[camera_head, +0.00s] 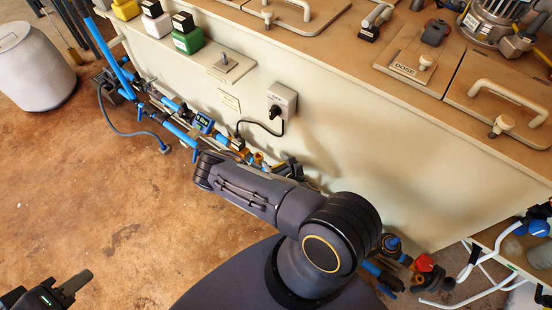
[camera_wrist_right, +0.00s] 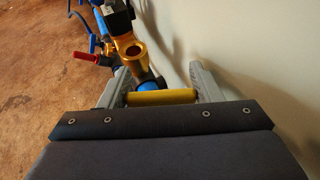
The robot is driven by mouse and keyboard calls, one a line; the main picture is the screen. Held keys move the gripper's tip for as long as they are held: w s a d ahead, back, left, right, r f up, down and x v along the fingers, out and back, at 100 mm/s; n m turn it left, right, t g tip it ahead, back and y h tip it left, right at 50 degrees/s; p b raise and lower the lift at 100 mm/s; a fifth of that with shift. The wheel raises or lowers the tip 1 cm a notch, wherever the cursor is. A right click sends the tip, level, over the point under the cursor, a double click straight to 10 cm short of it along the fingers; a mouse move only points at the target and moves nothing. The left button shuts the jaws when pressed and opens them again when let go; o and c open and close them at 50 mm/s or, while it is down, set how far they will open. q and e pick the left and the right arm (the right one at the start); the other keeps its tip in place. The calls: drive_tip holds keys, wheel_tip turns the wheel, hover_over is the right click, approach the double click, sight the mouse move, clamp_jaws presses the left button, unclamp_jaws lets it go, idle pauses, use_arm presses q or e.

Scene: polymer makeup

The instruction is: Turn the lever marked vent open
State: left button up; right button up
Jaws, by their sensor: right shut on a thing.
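A yellow bar (camera_wrist_right: 161,97) lies crosswise between the two pale grey fingers of my right gripper (camera_wrist_right: 160,92) in the right wrist view. The fingers are shut on it, close beside the cream wall. I cannot read a vent mark, so I cannot tell whether this bar is the lever. Beyond it are an orange valve body (camera_wrist_right: 129,52) and a red handle (camera_wrist_right: 84,55). In the head view my right arm hides its own gripper and the pipework there. My left gripper (camera_head: 72,286) is at the lower left, over the floor, far from the pipes. Its jaw opening is unclear.
Blue pipework (camera_head: 178,130) with a small display (camera_head: 203,122) runs along the foot of the cream cabinet. A socket (camera_head: 282,100) with a black cable sits on the cabinet wall. White tubes (camera_head: 480,262) lie at lower right.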

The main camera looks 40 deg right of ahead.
use_arm(q)
drive_tip(key=shift+r, duration=0.15)
use_arm(e)
drive_tip(key=shift+w+r, duration=0.1)
drive_tip(key=o, duration=1)
